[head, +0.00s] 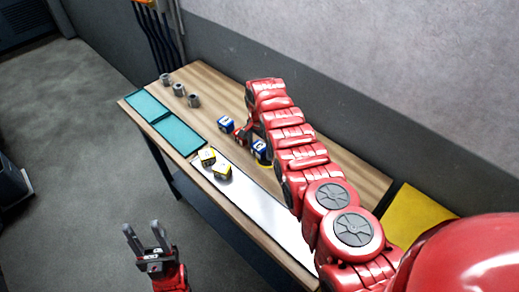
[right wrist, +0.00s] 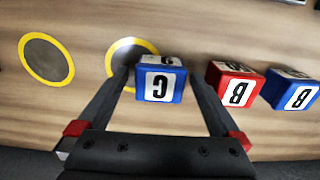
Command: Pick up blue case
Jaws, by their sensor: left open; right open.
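The gripper is open, with a finger on each side of the case; contact cannot be told. This case appears to be the blue one beside my right arm in the head view (head: 260,146). Another blue case, lettered B (right wrist: 292,92), stands further right, also visible in the head view (head: 226,124). My right fingers are mostly hidden by the arm in the head view. My left gripper (head: 141,229) is open and empty, off the table's front side.
A red case lettered B (right wrist: 235,84) stands between the blue cases. Two teal trays (head: 147,105) (head: 179,132) and three grey cylinders (head: 179,89) occupy the left end. Yellow rings (right wrist: 46,59) mark the wooden table.

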